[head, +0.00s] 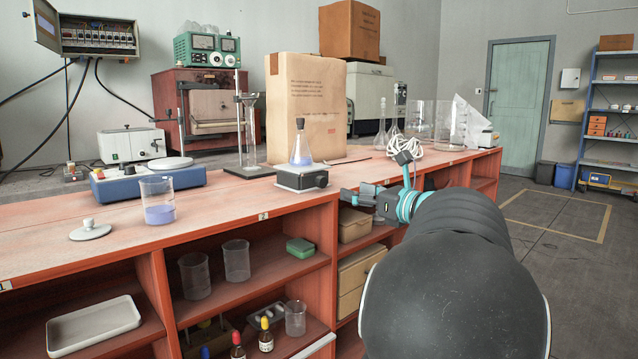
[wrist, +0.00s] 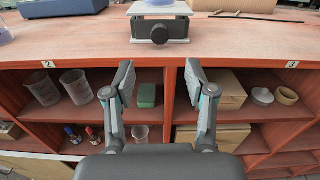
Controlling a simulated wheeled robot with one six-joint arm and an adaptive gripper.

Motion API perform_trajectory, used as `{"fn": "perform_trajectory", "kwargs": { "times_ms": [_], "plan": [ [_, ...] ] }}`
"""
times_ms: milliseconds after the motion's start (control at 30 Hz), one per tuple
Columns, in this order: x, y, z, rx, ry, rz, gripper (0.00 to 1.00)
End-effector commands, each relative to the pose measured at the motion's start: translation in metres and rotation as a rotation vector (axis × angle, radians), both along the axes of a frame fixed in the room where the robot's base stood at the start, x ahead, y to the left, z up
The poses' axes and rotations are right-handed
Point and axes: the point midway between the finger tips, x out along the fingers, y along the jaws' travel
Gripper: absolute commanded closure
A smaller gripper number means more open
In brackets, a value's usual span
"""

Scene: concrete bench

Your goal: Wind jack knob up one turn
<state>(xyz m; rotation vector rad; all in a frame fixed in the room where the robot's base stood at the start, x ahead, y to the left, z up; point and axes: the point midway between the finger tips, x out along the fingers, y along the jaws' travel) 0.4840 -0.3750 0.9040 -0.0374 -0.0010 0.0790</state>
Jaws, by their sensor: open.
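The lab jack (head: 301,178) stands near the front edge of the bench top, with a conical flask of bluish liquid (head: 301,148) on its plate. Its black knob (wrist: 160,34) faces me at the top middle of the wrist view; it also shows on the jack's right side in the head view (head: 321,181). My gripper (head: 352,196) is in front of the bench edge, to the right of the jack in the head view. In the wrist view my gripper (wrist: 160,85) has its fingers spread apart with nothing between them. The knob lies beyond the fingertips, apart from them.
A beaker of bluish liquid (head: 158,200) and a lid (head: 90,230) stand left on the bench. A tall carton (head: 306,95) is behind the jack. A coiled white cable (head: 405,148) appears beyond my arm. Shelves under the bench edge hold beakers (head: 194,275) and a green box (head: 300,247).

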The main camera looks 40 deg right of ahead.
Motion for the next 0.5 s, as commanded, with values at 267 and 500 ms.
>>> {"fn": "perform_trajectory", "kwargs": {
  "times_ms": [267, 500],
  "plan": [
    [0.054, 0.006, 0.001, 0.002, 0.0, 0.004, 0.44],
    [0.092, 0.008, 0.0, 0.003, 0.001, 0.002, 0.44]
  ]
}}
